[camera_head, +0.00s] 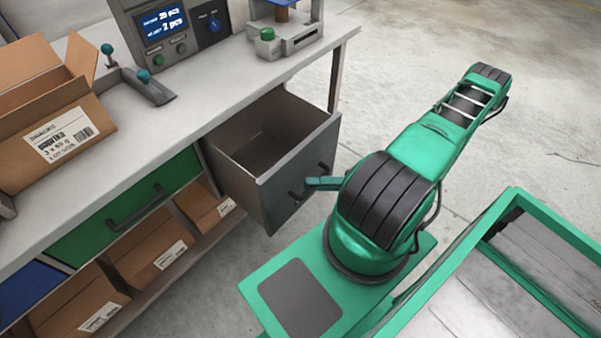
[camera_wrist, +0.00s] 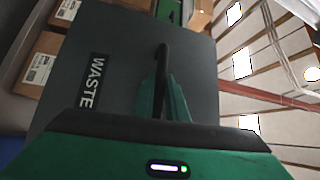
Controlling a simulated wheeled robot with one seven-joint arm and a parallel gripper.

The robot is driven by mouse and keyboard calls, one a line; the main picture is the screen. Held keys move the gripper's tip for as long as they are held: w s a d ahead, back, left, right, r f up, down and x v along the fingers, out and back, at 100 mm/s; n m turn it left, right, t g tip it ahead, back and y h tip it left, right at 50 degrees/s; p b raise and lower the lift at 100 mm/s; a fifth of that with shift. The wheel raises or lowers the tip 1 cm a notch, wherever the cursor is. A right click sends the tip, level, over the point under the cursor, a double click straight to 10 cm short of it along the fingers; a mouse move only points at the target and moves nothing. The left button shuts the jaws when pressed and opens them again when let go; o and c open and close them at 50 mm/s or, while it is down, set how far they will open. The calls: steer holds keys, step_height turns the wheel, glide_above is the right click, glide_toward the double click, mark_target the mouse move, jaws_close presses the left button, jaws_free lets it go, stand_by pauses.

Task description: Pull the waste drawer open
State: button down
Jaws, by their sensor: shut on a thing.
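The waste drawer (camera_head: 283,178) is a dark grey drawer under the workbench, pulled out with its empty-looking inside showing. In the wrist view its grey front (camera_wrist: 125,65) carries a "WASTE" label (camera_wrist: 92,80) and a dark bar handle (camera_wrist: 163,60). My gripper (camera_head: 312,184) is at the drawer's handle. In the wrist view its green fingers (camera_wrist: 163,98) are shut on the handle. Part of the handle is hidden between the fingers.
The workbench (camera_head: 215,100) holds an open snack carton (camera_head: 45,120), a display unit (camera_head: 170,30) and a small press (camera_head: 285,35). A closed green drawer (camera_head: 130,208) is left of the waste drawer. Labelled cartons (camera_head: 150,250) sit on a lower shelf. Open floor (camera_head: 400,75) lies to the right.

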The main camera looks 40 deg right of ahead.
steer(key=shift+s+d+f, duration=0.1)
steer(key=shift+s+d, duration=0.05)
steer(key=shift+s, duration=0.4)
steer(key=shift+s+d+f, duration=0.1)
steer(key=shift+s, duration=0.4)
steer(key=c, duration=1.8)
jaws_free()
steer(key=shift+o, duration=0.2)
steer(key=shift+r, duration=0.1)
steer(key=shift+d, duration=0.1)
steer(key=v, duration=1)
steer(key=shift+s+d, duration=0.15)
steer(key=shift+d, duration=0.05)
